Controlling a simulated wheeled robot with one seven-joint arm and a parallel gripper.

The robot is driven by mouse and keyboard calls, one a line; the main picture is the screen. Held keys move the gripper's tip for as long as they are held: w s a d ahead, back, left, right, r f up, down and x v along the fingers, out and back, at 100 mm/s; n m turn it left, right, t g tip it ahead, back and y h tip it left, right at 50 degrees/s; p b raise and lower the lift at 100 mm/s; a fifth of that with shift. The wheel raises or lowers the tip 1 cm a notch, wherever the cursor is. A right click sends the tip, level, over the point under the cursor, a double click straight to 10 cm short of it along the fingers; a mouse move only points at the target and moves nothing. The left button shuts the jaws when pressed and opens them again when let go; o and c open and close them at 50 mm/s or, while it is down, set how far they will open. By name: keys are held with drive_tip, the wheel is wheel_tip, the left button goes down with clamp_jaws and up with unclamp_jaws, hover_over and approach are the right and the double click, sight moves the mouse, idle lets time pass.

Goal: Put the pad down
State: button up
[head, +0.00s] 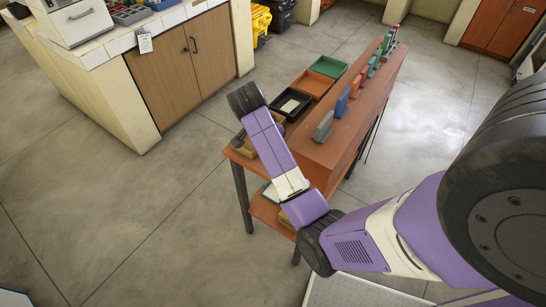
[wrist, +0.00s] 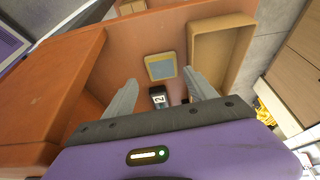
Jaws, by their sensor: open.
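A small square pad (wrist: 161,66) with a blue-grey face and a cream border lies flat on the orange-brown table top in the wrist view. My gripper (wrist: 160,76) is open, with its two grey fingers spread to either side and nothing clasped between them. The pad shows just beyond the fingertips; I cannot tell the height gap. A dark block marked "2" (wrist: 158,97) shows between the fingers, nearer the palm. In the head view my arm hides most of the gripper and this part of the table.
A tan tray (wrist: 244,30) is right of the pad in the wrist view. In the head view a black tray (head: 304,113), an orange tray (head: 323,75) and a green tray (head: 343,66) line the table. Several upright coloured pieces stand along the raised ledge (head: 335,155).

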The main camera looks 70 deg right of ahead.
drive_tip(key=p+x, duration=0.1)
drive_tip(key=x, duration=0.6)
drive_tip(key=shift+w+d+f, duration=0.1)
drive_tip(key=shift+d+f, duration=0.1)
drive_tip(key=shift+f, duration=0.15)
drive_tip(key=c, duration=1.1)
drive_tip(key=shift+r, duration=0.1)
